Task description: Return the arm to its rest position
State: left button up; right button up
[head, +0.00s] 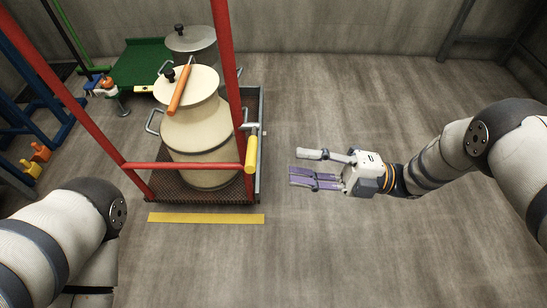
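My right arm comes in from the right edge and reaches left over bare floor. Its gripper (298,163) points left, with a gap between its pale upper finger and its purple-padded lower finger. It is open and empty, right of the cart and apart from it. My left arm shows only as thick pale links at the lower left. Its gripper is outside the picture.
A red-framed cart (262,100) holds a cream tank (205,135) with an orange-handled lid. A yellow grip (251,154) juts from its right side. A yellow floor strip (206,218) lies in front. A green platform (140,62) stands behind. Floor right of the cart is clear.

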jog(key=shift+s+d+f, duration=0.1)
jog(key=shift+d+f, duration=0.05)
jog(key=shift+d, duration=0.6)
jog(key=shift+d+f, duration=0.15)
jog(key=shift+d, duration=0.6)
